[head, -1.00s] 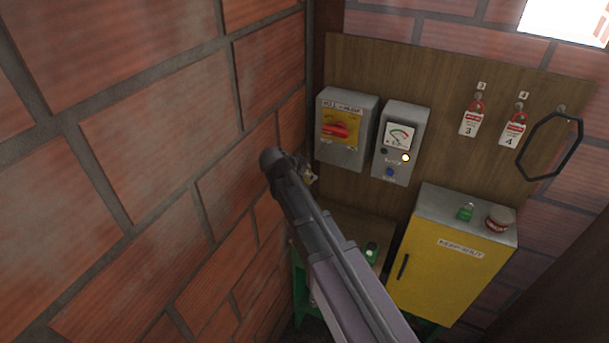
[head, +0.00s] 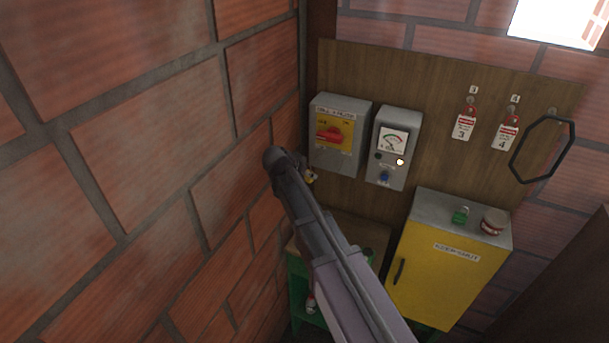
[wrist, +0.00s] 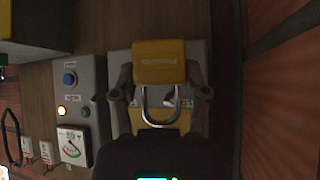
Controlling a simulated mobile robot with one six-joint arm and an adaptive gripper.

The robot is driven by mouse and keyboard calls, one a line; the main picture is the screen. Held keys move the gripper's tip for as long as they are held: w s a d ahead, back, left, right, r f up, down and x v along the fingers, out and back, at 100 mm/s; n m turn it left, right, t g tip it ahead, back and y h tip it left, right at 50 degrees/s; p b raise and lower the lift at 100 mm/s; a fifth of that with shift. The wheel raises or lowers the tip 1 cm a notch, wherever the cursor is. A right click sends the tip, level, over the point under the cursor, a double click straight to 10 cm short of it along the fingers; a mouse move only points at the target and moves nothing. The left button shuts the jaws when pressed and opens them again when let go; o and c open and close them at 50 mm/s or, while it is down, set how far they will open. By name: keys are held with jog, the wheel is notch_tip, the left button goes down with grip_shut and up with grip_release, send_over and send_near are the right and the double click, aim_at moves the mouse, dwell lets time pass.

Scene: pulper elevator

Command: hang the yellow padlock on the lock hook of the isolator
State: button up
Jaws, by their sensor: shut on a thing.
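The yellow padlock (wrist: 158,62) is between the fingers of my gripper (wrist: 160,92) in the wrist view. Its metal shackle (wrist: 160,122) points down in that picture, toward the isolator's yellow plate. In the head view, a small yellow bit of the padlock (head: 311,178) shows beside the end of my arm, below the isolator. The isolator (head: 341,135) is a grey box with a yellow plate and a red handle (head: 330,134). It also shows behind the padlock in the wrist view (wrist: 118,58). The lock hook cannot be made out; padlock and gripper cover much of the isolator.
A grey meter box (head: 394,148) is right of the isolator. Tagged red padlocks (head: 469,110) and a black hexagonal ring (head: 543,150) hang on the wooden board. A yellow cabinet (head: 437,270) carries a green padlock (head: 460,216) and a tin (head: 494,221). A brick wall (head: 150,150) stands close left.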

jog(key=shift+w+d+f+b, duration=0.2)
jog(key=shift+w, duration=0.4)
jog(key=shift+w+d+f+b, duration=0.15)
jog(key=shift+w+d, duration=0.1)
jog(key=shift+w, duration=0.35)
jog(key=shift+w+d+f+b, duration=0.2)
jog(key=shift+w, duration=0.4)
jog(key=o, duration=1.3)
